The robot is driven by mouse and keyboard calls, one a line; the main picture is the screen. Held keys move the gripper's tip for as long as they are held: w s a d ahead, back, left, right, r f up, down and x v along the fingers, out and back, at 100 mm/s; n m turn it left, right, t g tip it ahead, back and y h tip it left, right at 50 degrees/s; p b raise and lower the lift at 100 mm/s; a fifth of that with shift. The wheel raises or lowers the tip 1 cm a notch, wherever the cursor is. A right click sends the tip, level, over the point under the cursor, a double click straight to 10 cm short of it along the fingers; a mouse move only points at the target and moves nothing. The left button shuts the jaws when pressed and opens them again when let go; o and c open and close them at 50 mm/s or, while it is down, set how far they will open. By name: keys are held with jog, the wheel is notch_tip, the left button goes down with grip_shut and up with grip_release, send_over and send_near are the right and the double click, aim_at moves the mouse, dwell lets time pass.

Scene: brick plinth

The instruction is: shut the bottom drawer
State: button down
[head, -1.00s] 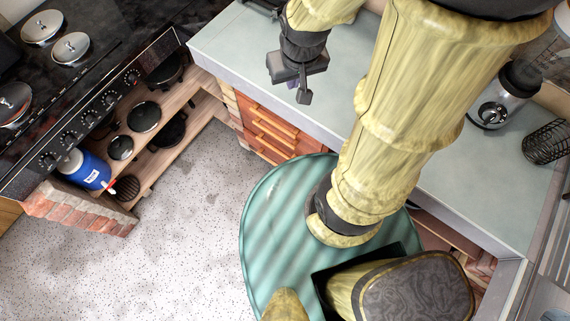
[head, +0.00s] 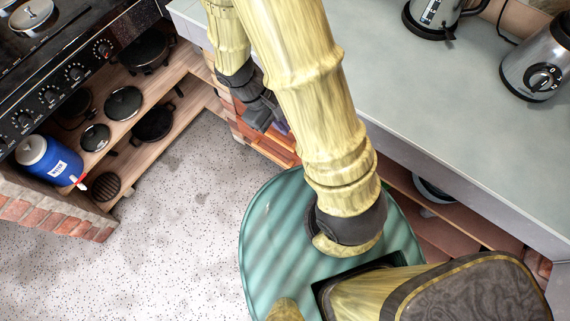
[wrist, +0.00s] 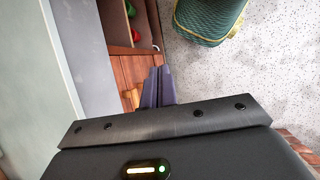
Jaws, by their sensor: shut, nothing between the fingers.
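The orange-brown wooden drawers (head: 277,150) are set under the counter, mostly hidden behind my arm and gripper in the head view. Part of their wooden fronts (wrist: 131,72) shows beside my fingers in the wrist view. I cannot clearly tell the bottom drawer from the others, or how far out it stands. My gripper (head: 281,127) is low in front of the counter edge, close to the drawers. Its dark purple fingers (wrist: 157,86) are together and empty. I cannot tell whether they touch the wood.
The grey counter (head: 440,110) runs above the drawers, with a kettle (head: 436,18) on it. An open shelf (wrist: 117,22) holding red and green things is beside the drawers. A stove and pan shelves (head: 160,90) stand to the left. The speckled floor (head: 180,220) is clear.

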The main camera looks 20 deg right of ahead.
aim_at(289, 152)
jog(key=w+a+f+n+t+h+b, duration=0.1)
jog(key=f+n+b, duration=0.5)
jog(key=f+b, duration=0.7)
jog(key=w+a+f+n+t+h+b, duration=0.2)
jog(key=f+n+t+h+b, duration=0.3)
jog(key=f+b, duration=0.8)
jog(key=w+a+f+n+t+h+b, duration=0.2)
jog(key=f+n+t+b, duration=0.5)
jog(key=f, duration=2)
jog(key=a+h+b, duration=0.1)
jog(key=h+b, duration=0.1)
jog(key=b, duration=0.4)
jog(key=shift+f, duration=0.15)
jog(key=shift+w, duration=0.1)
jog(key=b+x, duration=0.6)
jog(key=x, duration=0.7)
jog(key=shift+w, duration=0.1)
jog(key=shift+w+d, duration=0.25)
jog(key=shift+d, duration=0.1)
jog(key=shift+r, duration=0.2)
